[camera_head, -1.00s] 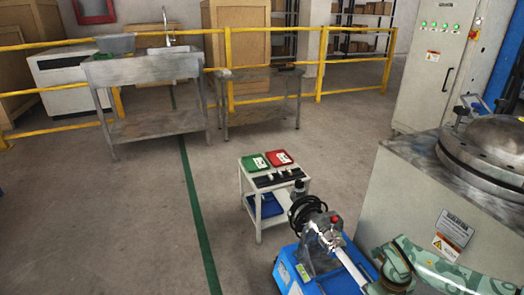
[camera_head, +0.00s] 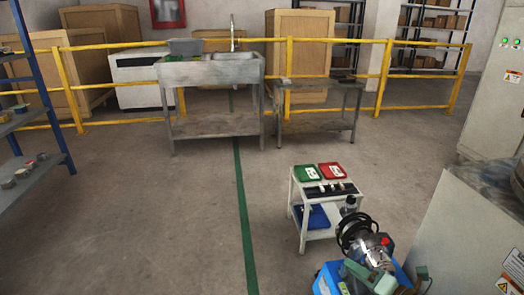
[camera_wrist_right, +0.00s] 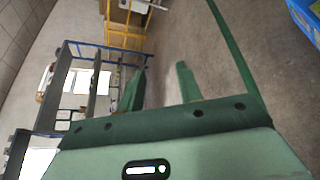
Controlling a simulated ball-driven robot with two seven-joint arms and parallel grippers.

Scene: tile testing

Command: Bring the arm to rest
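My right gripper (camera_head: 368,277) shows as green parts at the bottom edge of the head view, in front of the blue machine (camera_head: 328,279). In the right wrist view my right gripper (camera_wrist_right: 160,78) has its two green fingers well apart, with only floor visible between them. It is open and empty. Most of my right arm is outside the head view. My left gripper and arm are not in view.
A white cart (camera_head: 318,238) with a green box (camera_head: 307,173) and a red box (camera_head: 331,170) stands beside the machine. A large grey cabinet (camera_head: 462,235) is at right. A shelf (camera_head: 30,165) is at left. Open floor lies left of the cart.

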